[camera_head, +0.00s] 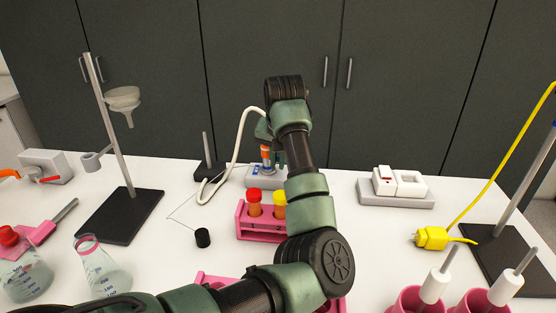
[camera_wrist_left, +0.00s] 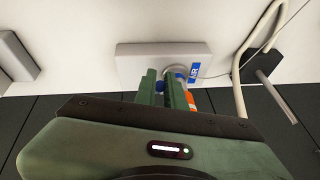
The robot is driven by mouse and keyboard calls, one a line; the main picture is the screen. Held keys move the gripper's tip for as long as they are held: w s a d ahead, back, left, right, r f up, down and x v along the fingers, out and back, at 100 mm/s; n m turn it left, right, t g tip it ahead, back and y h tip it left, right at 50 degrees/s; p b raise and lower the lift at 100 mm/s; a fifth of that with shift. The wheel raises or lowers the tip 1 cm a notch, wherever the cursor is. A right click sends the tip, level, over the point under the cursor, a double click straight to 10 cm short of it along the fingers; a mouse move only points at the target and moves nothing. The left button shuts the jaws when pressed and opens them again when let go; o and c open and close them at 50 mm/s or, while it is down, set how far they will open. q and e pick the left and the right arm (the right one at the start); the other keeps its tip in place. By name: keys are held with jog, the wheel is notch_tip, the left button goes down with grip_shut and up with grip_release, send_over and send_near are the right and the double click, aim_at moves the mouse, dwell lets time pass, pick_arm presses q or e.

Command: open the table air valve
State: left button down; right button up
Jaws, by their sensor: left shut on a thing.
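The table air valve stands on a pale grey base (camera_head: 258,182) at the back of the white table, with a blue label (camera_wrist_left: 194,70) beside it. An orange part (camera_head: 266,152) rises above the base in the head view, and orange also shows beside the fingers in the wrist view (camera_wrist_left: 189,98). My left gripper (camera_head: 265,132) reaches down over the valve. Its two fingers are closed around a small blue knob (camera_wrist_left: 160,86), mostly hidden between them. The knob's turn angle cannot be told. My right gripper is not in view.
A white hose (camera_head: 237,145) loops left of the valve. A stand (camera_head: 119,215) holds a funnel at left. A white switch box (camera_head: 398,184) is at right.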

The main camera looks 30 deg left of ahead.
pick_arm(q)
jog(key=shift+w+r+p, duration=0.1)
jog(key=shift+r+p, duration=0.3)
jog(key=g+p, duration=0.1)
jog(key=p, duration=0.1)
jog(key=w+r+g+h+p, duration=0.1)
jog(key=g+p, duration=0.1)
jog(key=shift+a+p, duration=0.3)
jog(key=shift+p, duration=0.05)
jog(key=shift+w+a+r+g+h+p, duration=0.15)
jog(key=shift+w+g+h+p, duration=0.25)
jog(key=shift+g+h+p, duration=0.85)
jog(key=shift+t+y+p, duration=0.25)
jog(key=shift+y+p, duration=0.05)
jog(key=shift+y, duration=0.25)
jog(key=c, duration=1.5)
grip_release()
